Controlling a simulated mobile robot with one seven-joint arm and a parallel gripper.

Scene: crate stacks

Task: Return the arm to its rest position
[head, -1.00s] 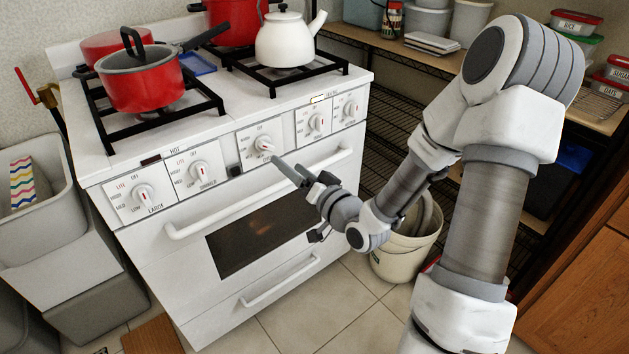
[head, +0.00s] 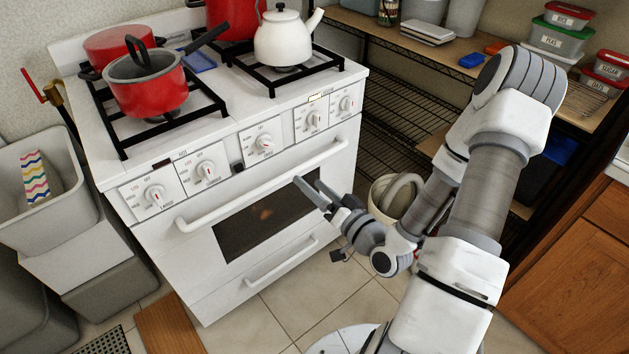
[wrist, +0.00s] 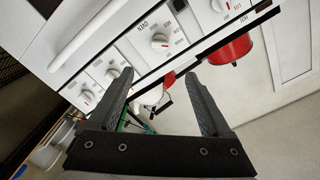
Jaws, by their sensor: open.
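My gripper (head: 309,190) is in front of the white stove's oven door in the head view, apart from the oven handle and knobs. In the wrist view my gripper (wrist: 157,78) shows two dark fingers spread apart with nothing between them. The arm is bent, reaching in from the right. The stove (head: 205,258) carries a row of knobs on its front panel. The middle knob (head: 264,142) is up and left of my fingertips.
A red pot (head: 150,95) and a white kettle (head: 284,40) stand on the burners. A bucket (head: 385,200) stands on the floor behind my forearm. A wire shelf (head: 405,110) is at the right. Grey bins (head: 45,205) are at the left. Tile floor is free in front.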

